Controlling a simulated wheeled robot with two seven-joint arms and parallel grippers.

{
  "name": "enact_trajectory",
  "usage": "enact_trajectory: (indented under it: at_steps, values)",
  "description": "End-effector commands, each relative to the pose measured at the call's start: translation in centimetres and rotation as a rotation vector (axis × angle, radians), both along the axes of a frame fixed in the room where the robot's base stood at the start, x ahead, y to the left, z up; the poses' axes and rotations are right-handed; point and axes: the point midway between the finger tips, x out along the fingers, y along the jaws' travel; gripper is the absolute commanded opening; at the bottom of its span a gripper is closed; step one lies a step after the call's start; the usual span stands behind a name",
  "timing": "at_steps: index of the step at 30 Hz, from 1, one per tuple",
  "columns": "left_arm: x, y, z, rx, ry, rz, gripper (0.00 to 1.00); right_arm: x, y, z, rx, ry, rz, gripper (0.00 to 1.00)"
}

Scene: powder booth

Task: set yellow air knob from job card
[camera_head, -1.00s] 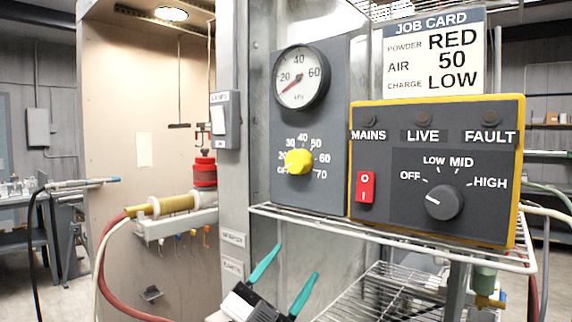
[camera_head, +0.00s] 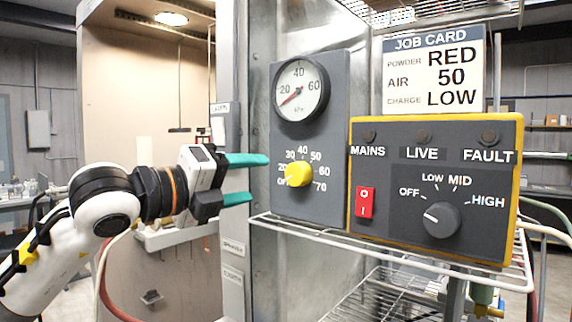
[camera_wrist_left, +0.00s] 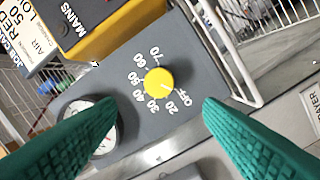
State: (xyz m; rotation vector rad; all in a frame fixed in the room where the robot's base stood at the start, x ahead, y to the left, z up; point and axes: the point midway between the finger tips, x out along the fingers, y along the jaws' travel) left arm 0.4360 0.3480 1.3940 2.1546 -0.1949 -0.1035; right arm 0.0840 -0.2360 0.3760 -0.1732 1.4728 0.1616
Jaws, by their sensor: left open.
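The yellow air knob (camera_head: 299,174) sits on a grey panel (camera_head: 283,207) under a round gauge (camera_head: 300,90). Its scale runs from OFF to 70, and its white mark points to the OFF side. My left gripper (camera_head: 258,179) is open and empty, left of the knob, with its teal fingers pointing at it. In the left wrist view the knob (camera_wrist_left: 158,82) lies between and beyond the open fingers (camera_wrist_left: 161,99), apart from them. The job card (camera_head: 435,75) reads powder RED, air 50, charge LOW. My right gripper is out of view.
A yellow-edged control box (camera_head: 400,213) right of the panel carries a red switch (camera_head: 364,203) and a dark charge knob (camera_head: 441,220) pointing near OFF. A white wire shelf (camera_head: 400,247) runs below. A metal post (camera_head: 233,235) stands left of the panel, close to my gripper.

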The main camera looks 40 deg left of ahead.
Motion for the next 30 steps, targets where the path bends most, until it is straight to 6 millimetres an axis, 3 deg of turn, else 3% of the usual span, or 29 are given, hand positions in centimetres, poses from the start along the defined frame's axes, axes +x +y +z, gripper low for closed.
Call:
enact_trajectory:
  at_steps: [1,6,15,28,30]
  values:
    - [0.9,-0.2,0.8,-0.003,0.003,-0.003,0.62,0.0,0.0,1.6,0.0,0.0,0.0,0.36]
    - [3.7,-0.8,0.8,-0.004,0.003,-0.007,0.62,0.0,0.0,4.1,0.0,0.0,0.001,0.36]
    - [7.9,-1.6,0.4,-0.003,-0.001,-0.006,0.62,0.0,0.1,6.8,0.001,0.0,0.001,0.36]
    - [8.9,-1.8,0.0,0.0,-0.001,-0.006,0.62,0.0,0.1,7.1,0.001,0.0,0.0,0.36]
    - [8.9,-1.8,0.0,0.0,-0.001,-0.006,0.52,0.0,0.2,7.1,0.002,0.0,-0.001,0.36]
